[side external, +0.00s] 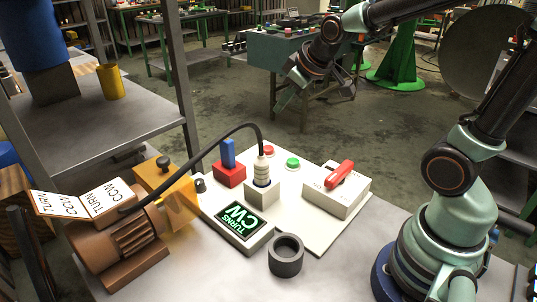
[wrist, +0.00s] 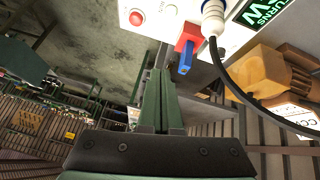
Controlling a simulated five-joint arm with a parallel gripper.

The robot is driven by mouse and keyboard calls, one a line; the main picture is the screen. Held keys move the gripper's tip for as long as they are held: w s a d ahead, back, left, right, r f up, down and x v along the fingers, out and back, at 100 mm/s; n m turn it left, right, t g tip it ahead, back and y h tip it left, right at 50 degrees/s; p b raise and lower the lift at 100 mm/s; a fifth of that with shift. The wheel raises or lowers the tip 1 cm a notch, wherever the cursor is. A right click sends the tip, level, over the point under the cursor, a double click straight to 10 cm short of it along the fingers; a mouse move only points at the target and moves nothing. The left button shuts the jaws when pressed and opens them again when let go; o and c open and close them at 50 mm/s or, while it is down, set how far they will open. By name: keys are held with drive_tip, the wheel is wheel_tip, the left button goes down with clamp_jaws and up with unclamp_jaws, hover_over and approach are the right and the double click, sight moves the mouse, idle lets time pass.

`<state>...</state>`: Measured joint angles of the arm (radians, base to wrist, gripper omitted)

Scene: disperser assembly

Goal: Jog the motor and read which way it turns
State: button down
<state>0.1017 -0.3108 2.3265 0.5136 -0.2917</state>
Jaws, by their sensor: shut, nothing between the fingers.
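The brown motor (side external: 125,240) lies at the left of the bench, with a white card (side external: 85,204) on it reading TURN CCW. A display (side external: 237,222) beside it reads TURNS CW in green. A black cable runs from the motor to a plug (side external: 262,170) seated in a grey socket block. A green button (side external: 293,163) and a red button (side external: 268,151) sit on the pale panel, near a white box with a red handle (side external: 339,174). My gripper (side external: 283,101) is shut and empty, raised beyond the panel. In the wrist view its fingers (wrist: 162,92) are together.
A red block (side external: 229,175) with a blue upright piece stands behind the display. A dark ring (side external: 286,255) sits at the panel's front edge. A metal post (side external: 180,75) rises behind the bench. The air around my gripper looks clear.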

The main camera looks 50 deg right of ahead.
drive_tip(key=w+d+f+n, duration=0.2)
drive_tip(key=w+d+f, duration=0.25)
drive_tip(key=w, duration=0.25)
drive_tip(key=n+t+h, duration=0.1)
drive_tip(key=t+h, duration=0.1)
hover_over(268, 146)
drive_tip(key=s, duration=0.2)
drive_tip(key=f, duration=0.3)
drive_tip(key=a+f, duration=0.1)
drive_tip(key=f, duration=0.1)
drive_tip(key=shift+w+f, duration=0.1)
drive_tip(key=shift+f, duration=0.05)
drive_tip(key=shift+f, duration=4.4)
drive_tip(key=shift+d+f, duration=0.1)
drive_tip(key=shift+f, duration=0.3)
drive_tip(key=shift+f, duration=0.95)
drive_tip(key=shift+r, duration=1.35)
